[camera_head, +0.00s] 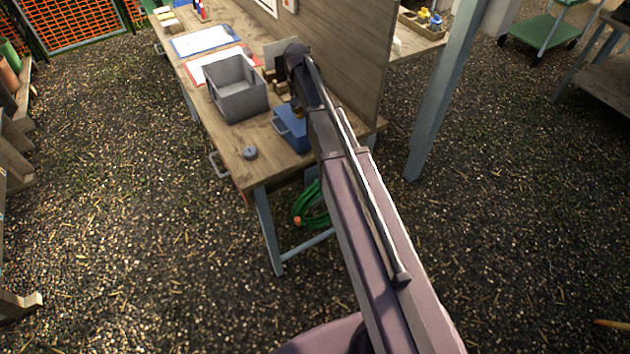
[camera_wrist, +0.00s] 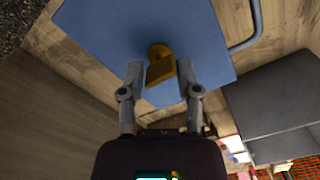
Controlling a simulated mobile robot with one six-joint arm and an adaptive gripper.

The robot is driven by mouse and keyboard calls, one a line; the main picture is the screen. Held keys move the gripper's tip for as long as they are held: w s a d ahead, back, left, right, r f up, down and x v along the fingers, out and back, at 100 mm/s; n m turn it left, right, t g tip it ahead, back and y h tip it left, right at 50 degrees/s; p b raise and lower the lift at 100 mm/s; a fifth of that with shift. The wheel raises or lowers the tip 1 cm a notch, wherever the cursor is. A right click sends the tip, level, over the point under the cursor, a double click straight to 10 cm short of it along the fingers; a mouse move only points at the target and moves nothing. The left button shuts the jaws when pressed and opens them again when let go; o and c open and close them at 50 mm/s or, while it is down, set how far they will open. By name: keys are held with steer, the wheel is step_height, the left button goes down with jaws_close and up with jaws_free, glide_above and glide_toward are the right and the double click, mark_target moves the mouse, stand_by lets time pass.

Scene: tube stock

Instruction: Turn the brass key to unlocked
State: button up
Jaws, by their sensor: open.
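The brass key (camera_wrist: 160,73) stands out from the face of a blue box (camera_wrist: 205,38), in the upper middle of the wrist view. My gripper (camera_wrist: 160,69) is open, with one finger on each side of the key's flat bow. I cannot tell whether either finger touches it. In the head view the blue box (camera_head: 289,137) sits on the workbench, partly behind my arm. A small brass-coloured bit shows above it, beside my arm. The key's unlocked mark is not visible.
A grey open bin (camera_head: 238,108) stands left of the blue box on the wooden workbench (camera_head: 228,150). A small grey round object (camera_head: 249,153) lies near the bench's front edge. A tall wooden panel (camera_head: 345,50) rises behind the box, close to my arm.

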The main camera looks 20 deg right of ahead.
steer(key=n, duration=0.5)
steer(key=shift+n, duration=0.4)
steer(key=shift+r+n, duration=0.15)
steer(key=shift+n, duration=0.15)
step_height(320, 180, up, 14)
steer(key=p, duration=1.4)
steer(key=s+a+f+m+b, duration=0.1)
steer(key=s+f+b, duration=0.8)
steer(key=s, duration=0.4)
steer(key=s+a+f+m+b, duration=0.1)
steer(key=s+f+m+b, duration=0.1)
steer(key=s+f+b, duration=0.8)
steer(key=s, duration=0.4)
steer(key=shift+a+f, duration=0.15)
steer(key=shift+a, duration=0.15)
steer(key=o, duration=0.5)
step_height(320, 180, up, 18)
steer(key=n+p, duration=1)
steer(key=p, duration=0.8)
glide_above(300, 117)
steer(key=shift+w+d+r+p, duration=0.15)
steer(key=shift+w+r+p, duration=0.25)
steer(key=shift+w, duration=0.1)
